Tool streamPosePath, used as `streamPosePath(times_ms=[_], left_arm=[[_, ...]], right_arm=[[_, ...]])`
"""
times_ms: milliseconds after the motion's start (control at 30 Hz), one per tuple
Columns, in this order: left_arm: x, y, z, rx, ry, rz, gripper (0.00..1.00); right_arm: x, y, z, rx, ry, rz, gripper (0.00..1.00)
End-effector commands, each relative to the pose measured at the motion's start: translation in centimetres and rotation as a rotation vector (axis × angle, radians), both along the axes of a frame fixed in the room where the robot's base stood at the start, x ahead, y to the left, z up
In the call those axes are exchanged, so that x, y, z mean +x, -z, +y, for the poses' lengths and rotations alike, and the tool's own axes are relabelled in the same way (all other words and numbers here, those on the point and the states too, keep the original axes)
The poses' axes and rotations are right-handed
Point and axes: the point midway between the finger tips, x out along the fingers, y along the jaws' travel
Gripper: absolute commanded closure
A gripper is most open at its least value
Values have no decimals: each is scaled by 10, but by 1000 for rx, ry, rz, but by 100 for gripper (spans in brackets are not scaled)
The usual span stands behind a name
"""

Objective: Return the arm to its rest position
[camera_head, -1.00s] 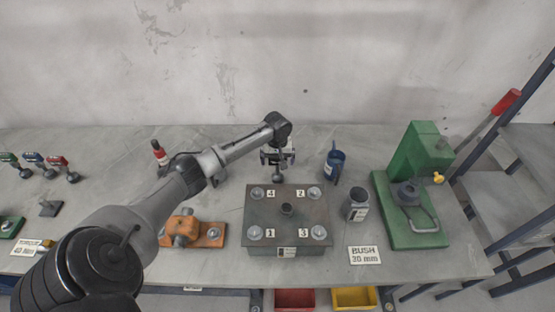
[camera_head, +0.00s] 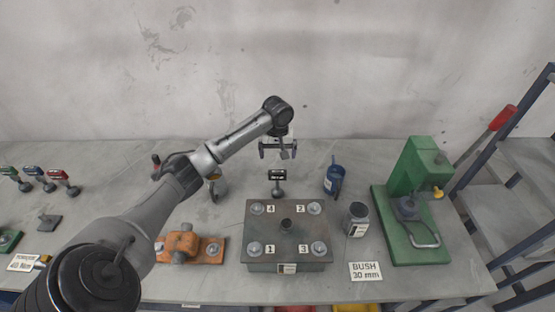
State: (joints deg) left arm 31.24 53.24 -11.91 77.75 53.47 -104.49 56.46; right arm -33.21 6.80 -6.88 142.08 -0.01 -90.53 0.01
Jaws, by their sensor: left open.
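My left arm reaches in from the lower left across the bench. Its gripper (camera_head: 278,153) hangs above the back of the bench, open, with nothing seen between its fingers. Below it a small tool with a dark display head (camera_head: 277,178) stands apart from the fingers, behind the grey block. The grey block (camera_head: 287,234) has bolts at its corners numbered 1 to 4 and a dark round part in the middle of its top. My right gripper is not in view.
Small coloured-head tools (camera_head: 60,178) stand at left. The back wall is bare.

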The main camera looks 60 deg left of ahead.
Motion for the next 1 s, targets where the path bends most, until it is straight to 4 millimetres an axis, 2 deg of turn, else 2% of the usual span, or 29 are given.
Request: streamPosePath(times_ms=[200, 833, 1000], left_arm=[[0, -8, 0, 1, 0, -1, 0], [0, -8, 0, 1, 4, -1, 0], [1, -7, 0, 1, 107, -6, 0]], right_arm=[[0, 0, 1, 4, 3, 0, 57], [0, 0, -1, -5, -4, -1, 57], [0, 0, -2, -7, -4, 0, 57]])
